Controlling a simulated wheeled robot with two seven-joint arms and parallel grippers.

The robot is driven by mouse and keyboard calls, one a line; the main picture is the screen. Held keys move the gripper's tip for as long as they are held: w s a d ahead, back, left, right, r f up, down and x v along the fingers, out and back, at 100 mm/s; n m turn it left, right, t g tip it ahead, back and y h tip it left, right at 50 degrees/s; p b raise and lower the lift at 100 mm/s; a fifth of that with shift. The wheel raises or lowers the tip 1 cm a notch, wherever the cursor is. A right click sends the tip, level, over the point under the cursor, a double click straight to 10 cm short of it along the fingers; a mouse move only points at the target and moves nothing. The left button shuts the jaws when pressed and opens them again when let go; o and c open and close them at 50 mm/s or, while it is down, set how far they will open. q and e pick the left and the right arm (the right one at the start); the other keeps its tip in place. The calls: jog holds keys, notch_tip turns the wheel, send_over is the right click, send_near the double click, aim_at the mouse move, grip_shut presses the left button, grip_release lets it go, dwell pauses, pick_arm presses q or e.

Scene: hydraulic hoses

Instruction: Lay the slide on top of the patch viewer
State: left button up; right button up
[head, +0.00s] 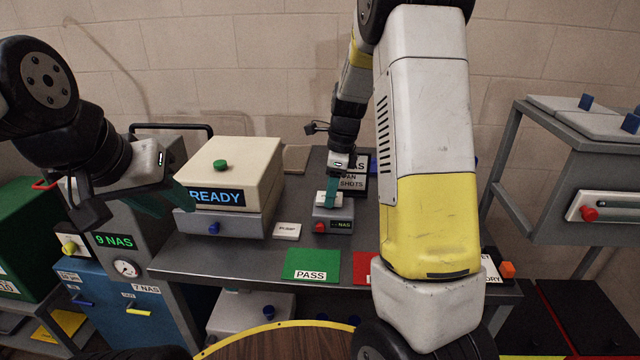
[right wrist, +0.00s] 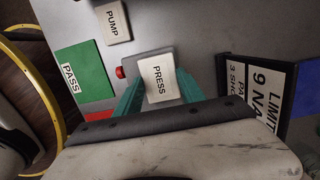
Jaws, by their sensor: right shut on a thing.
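A white slide labelled PRESS (right wrist: 157,80) is between the teal fingers of my right gripper (head: 329,192), which is shut on it. The patch viewer (head: 345,213) is a small grey box with a red button and a dark "-- NAS" display. The slide is over the viewer's top; whether it touches is hard to tell. In the right wrist view the viewer's grey edge (right wrist: 139,62) shows beside the slide. A second slide, labelled PUMP (head: 286,231), lies flat on the bench left of the viewer. My left gripper (head: 167,201) is empty at the left, its teal fingers apart.
A cream-topped machine reading READY (head: 230,175) stands left of the viewer. A green PASS mat (head: 311,262) and a partly hidden red mat (head: 362,268) lie in front. A limit sign (head: 354,177) stands behind the viewer. A grey rack (head: 560,150) stands at right.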

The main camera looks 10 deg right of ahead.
aim_at(337, 197)
jog(key=shift+f, duration=0.2)
jog(key=o, duration=1.3)
jog(key=shift+o, duration=0.2)
jog(key=shift+r, duration=0.1)
notch_tip(337, 197, up, 12)
jog(key=d, duration=0.2)
jog(key=s+a+r+n+t, duration=0.2)
jog(key=s+n+t, duration=0.1)
jog(key=s+n, duration=0.8)
jog(key=s+a+r+n+t, duration=0.2)
jog(key=s+r+n, duration=0.1)
jog(key=s+n, duration=0.7)
jog(key=shift+s+a+r+n+t, duration=0.15)
jog(key=shift+s+r+n+t, duration=0.25)
jog(key=shift+s, duration=1.25)
